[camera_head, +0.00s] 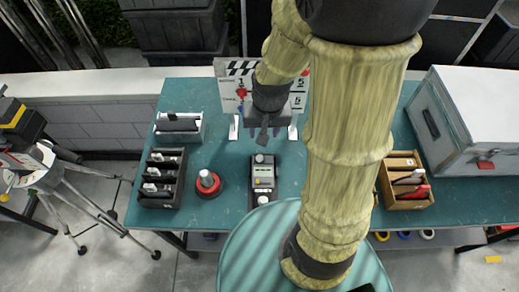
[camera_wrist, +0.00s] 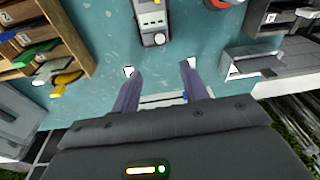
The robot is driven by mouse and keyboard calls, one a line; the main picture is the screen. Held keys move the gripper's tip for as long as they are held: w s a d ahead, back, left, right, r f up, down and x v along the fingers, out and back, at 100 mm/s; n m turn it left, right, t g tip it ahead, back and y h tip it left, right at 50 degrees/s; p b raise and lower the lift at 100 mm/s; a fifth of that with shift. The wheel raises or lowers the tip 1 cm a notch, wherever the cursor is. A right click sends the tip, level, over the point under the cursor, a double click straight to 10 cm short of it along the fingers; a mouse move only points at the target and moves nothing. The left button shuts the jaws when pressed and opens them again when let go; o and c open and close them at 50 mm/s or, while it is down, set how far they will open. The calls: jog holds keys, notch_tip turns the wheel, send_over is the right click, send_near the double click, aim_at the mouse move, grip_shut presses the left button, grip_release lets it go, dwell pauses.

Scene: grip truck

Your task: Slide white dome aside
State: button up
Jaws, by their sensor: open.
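A grey control box (camera_head: 263,178) lies on the teal table, left of my arm. A pale rounded knob (camera_head: 259,158) sits at its far end, and another whitish rounded piece (camera_head: 263,200) at its near end. I cannot tell for sure which is the white dome. In the wrist view the box (camera_wrist: 150,12) is at the top, with a pale rounded piece (camera_wrist: 159,38) at its end closest to my fingers. My gripper (camera_wrist: 162,72) is open and empty. In the head view my gripper (camera_head: 263,137) hangs beyond the box's far end, apart from it.
A clapperboard (camera_head: 298,100) stands behind my gripper; a silver case (camera_head: 470,115) is at right.

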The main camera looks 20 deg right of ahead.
aim_at(260, 156)
jog(key=w+f+m+g+p, duration=0.1)
jog(key=w+f+m+p, duration=0.2)
jog(key=w+m+p, duration=0.1)
jog(key=shift+w+d+m+g+p, duration=0.2)
jog(key=shift+w+m+g+p, duration=0.2)
jog(key=shift+w+m, duration=0.3)
jog(key=shift+s, duration=0.1)
notch_tip(260, 156, down, 17)
jog(key=p, duration=0.4)
jog(key=shift+f, duration=0.2)
grip_shut()
